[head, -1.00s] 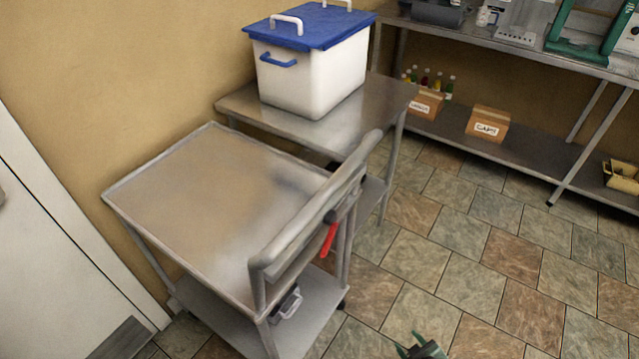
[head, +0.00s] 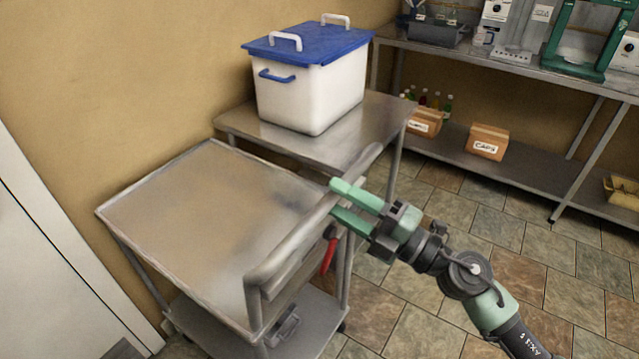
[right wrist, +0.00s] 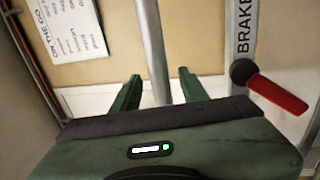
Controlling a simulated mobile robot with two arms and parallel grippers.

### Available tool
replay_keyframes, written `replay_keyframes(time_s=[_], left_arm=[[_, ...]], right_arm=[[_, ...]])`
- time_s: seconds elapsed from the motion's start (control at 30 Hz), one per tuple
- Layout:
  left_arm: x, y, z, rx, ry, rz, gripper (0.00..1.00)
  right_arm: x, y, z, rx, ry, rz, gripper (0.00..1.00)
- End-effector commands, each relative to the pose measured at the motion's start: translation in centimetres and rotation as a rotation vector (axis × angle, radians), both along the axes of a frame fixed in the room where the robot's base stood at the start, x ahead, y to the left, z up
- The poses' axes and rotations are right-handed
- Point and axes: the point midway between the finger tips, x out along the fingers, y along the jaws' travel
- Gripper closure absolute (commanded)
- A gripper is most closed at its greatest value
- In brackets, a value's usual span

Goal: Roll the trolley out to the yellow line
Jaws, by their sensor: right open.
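The steel trolley (head: 200,225) stands by the wall at the left, its top bare. Its raised handle bar (head: 290,248) runs along its right side. A red brake lever (head: 328,256) hangs under the bar; it also shows in the right wrist view (right wrist: 278,94), beside the word BRAKE. My right gripper (head: 342,204) is open at the far part of the handle. In the right wrist view a metal bar (right wrist: 153,50) shows between its two green fingers (right wrist: 160,90); I cannot tell if they touch it. My left gripper and the yellow line are not in view.
A steel table (head: 235,122) with a blue-lidded white bucket (head: 310,92) stands close behind the trolley. A long shelf unit (head: 530,168) holds boxes and equipment at the back right. Tiled floor (head: 480,225) is clear to the right. A white door (head: 50,270) is at the left.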

Motion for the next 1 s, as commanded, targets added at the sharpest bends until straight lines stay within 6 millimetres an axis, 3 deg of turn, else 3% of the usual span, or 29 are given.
replay_keyframes(time_s=[0.3, 0.63, 0.67, 0.8, 1.0], left_arm=[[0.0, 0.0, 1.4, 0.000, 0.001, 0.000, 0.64], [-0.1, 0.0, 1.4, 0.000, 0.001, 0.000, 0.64], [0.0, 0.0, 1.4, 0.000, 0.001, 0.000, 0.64], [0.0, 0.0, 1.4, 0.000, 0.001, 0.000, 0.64], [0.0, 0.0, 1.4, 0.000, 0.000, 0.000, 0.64]], right_arm=[[2.6, 3.3, 1.0, 0.002, 0.001, -0.002, 0.56], [2.9, 3.6, 0.9, 0.002, 0.002, -0.003, 0.56], [2.9, 3.6, 0.9, 0.002, 0.002, -0.003, 0.61], [2.9, 3.6, 0.9, 0.002, 0.002, -0.003, 1.00], [2.9, 3.6, 0.9, 0.001, 0.002, -0.002, 1.00]])
